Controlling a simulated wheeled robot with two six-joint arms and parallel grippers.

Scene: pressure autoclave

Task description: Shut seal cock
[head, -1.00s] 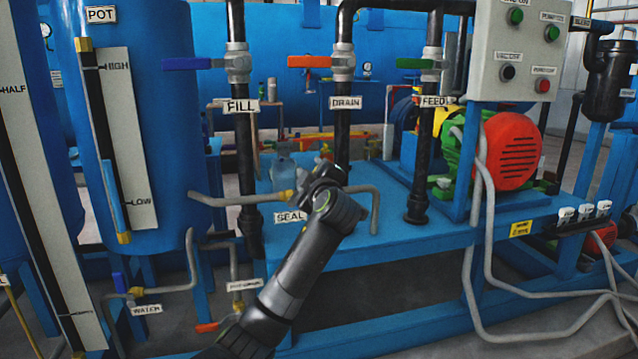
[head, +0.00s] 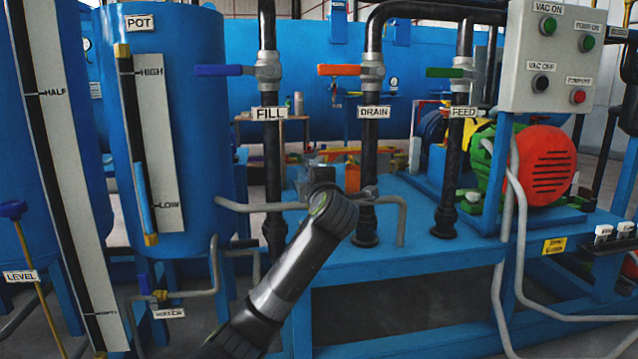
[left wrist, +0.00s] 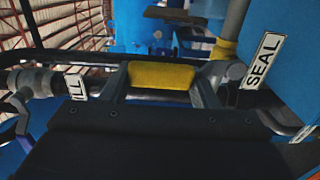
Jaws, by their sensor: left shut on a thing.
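The seal cock's yellow handle (left wrist: 160,75) lies between the two fingers of my left gripper (left wrist: 160,84) in the left wrist view. The gripper is shut on it. A brass-yellow collar (left wrist: 224,48) and the white SEAL label (left wrist: 264,61) show just to the right. In the head view my left arm reaches up to the thin grey seal pipe (head: 402,218); its wrist hides the cock and the SEAL label. My left gripper shows only partly there (head: 366,193). Whether the handle lies along or across its pipe is hard to tell. My right gripper is in neither view.
Black FILL (head: 270,160), DRAIN (head: 367,160) and FEED (head: 453,160) pipes stand close by, with blue, orange and green levers above. The blue pot (head: 195,120) stands left. The pump's red motor cover (head: 550,163) and a button box (head: 545,60) are right.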

